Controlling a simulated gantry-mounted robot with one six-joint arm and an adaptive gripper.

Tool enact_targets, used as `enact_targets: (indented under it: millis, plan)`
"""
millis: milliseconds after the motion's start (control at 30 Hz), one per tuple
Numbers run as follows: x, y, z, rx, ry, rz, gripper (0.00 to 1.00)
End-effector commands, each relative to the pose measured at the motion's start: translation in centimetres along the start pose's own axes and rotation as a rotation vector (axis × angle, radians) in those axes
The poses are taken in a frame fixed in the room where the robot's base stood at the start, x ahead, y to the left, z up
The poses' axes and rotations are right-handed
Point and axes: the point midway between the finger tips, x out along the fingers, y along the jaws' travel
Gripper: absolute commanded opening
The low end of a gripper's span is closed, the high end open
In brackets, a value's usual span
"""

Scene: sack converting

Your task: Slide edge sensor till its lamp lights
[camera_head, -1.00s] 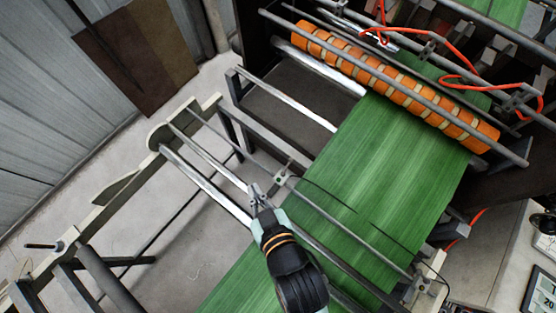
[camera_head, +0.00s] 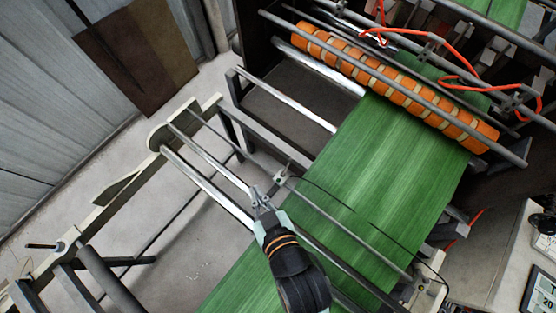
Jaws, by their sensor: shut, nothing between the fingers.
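A small grey block (camera_head: 281,178), which looks like the edge sensor, sits on a thin bar (camera_head: 330,212) that crosses above the green web (camera_head: 395,160). It is just outside the web's left edge. A thin dark cable arcs from it over the web. I cannot tell whether its lamp is lit. My gripper (camera_head: 257,193) is shut and empty, a little to the lower left of the block, and seems apart from it. My black wrist below covers part of the web and the rollers.
Shiny rollers (camera_head: 205,185) run close beside my gripper from the pale side frame (camera_head: 130,175). An orange banded roller (camera_head: 390,85) and red hoses lie at the upper right. Another bracket (camera_head: 418,282) stands at the bar's right end. Bare floor shows at left.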

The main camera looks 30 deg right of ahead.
Motion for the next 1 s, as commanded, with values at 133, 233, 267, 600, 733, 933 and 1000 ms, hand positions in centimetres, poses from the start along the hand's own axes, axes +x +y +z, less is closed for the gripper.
enact_targets:
  millis: [133, 233, 267, 600, 733, 933, 1000]
  plan:
    - [-0.06, 0.03, 0.0, 0.0, 0.0, 0.0, 0.0]
    - [-0.19, 0.1, 0.02, 0.001, 0.0, 0.0, 0.0]
    - [-0.23, 0.12, 0.03, 0.001, 0.0, 0.0, 0.0]
    - [-0.4, 0.2, 0.2, 0.001, 0.0, -0.001, 0.0]
    - [-0.4, 0.2, 0.19, 0.0, 0.0, -0.001, 0.0]
    - [-0.53, 0.27, 0.23, 0.0, -0.001, 0.0, 0.0]
    - [-0.64, 0.33, 0.28, 0.0, -0.001, 0.0, 0.0]
